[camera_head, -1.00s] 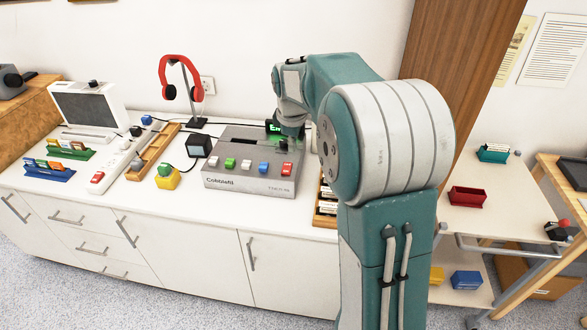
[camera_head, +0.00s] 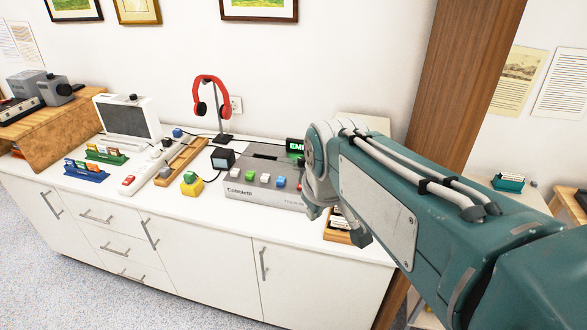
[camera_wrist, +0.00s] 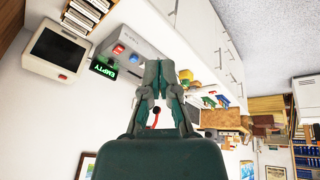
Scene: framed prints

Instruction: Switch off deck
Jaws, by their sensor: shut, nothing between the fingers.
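The deck (camera_head: 236,191) is a grey box with a row of coloured buttons along its front, on the white counter. Its right end is hidden behind my arm in the head view. In the wrist view the deck (camera_wrist: 138,55) shows red and blue buttons, left of my gripper. A green-lit display (camera_head: 295,147) stands behind the deck; it reads EMPTY in the wrist view (camera_wrist: 103,68). My gripper (camera_wrist: 158,64) is shut and empty, its fingertips together. In the head view my arm hides most of it. I see no contact with the deck.
A white strip with a red switch (camera_head: 128,180), a wooden tray (camera_head: 181,162), a yellow-based green button (camera_head: 191,183) and a small black cube (camera_head: 222,159) lie left of the deck. Red headphones (camera_head: 211,84) hang behind. A card tray (camera_head: 339,229) is at the right.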

